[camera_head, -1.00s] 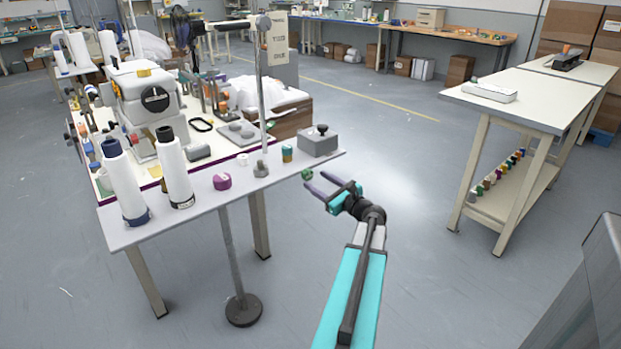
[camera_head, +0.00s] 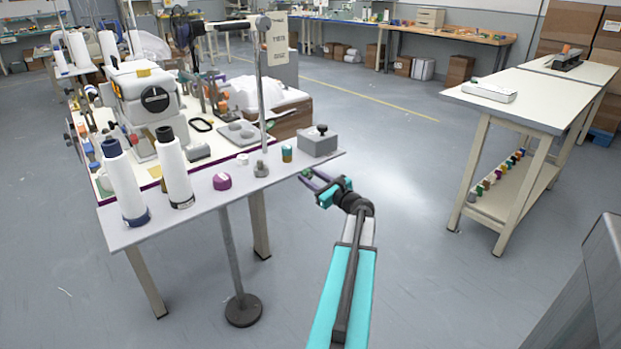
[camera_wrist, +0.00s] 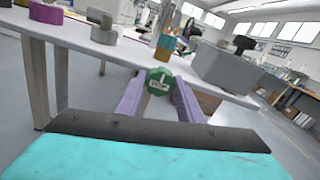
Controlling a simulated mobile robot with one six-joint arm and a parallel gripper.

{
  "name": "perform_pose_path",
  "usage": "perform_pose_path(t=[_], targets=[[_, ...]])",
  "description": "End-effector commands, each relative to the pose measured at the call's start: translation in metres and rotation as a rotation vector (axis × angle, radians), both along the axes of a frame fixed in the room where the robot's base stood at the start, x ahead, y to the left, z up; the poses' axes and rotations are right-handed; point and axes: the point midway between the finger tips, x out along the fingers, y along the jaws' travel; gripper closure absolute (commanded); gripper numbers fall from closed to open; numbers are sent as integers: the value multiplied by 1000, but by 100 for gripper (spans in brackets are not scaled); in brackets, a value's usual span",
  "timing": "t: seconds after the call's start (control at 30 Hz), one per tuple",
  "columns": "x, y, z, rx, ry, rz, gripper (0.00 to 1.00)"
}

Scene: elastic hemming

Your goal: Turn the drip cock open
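The drip cock shows as a small green round knob (camera_wrist: 159,82) with a white L-shaped mark on its face, at the table's front edge in the wrist view. In the head view it is a small green spot (camera_head: 307,173) at the table's right front corner, below a grey box. My gripper (camera_wrist: 160,90) has its two purple fingers spread, one on each side of the knob, with the knob between their tips. I cannot tell whether either finger touches it. In the head view my gripper (camera_head: 311,178) is at the corner, partly covering the knob.
The grey box with a black knob (camera_head: 318,142) stands on the grey tabletop (camera_head: 225,207) just above. A teal and gold spool (camera_head: 287,153), a purple spool (camera_head: 222,181) and large white thread cones (camera_head: 174,170) stand along the edge.

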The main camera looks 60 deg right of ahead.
Motion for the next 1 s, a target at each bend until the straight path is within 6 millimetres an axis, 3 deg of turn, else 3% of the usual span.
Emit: perform_pose_path(t=[0.47, 1.0], targets=[[0, 1, -3, -66, 22, 4, 89], [0, 2, -7, -455, 153, 4, 89]])
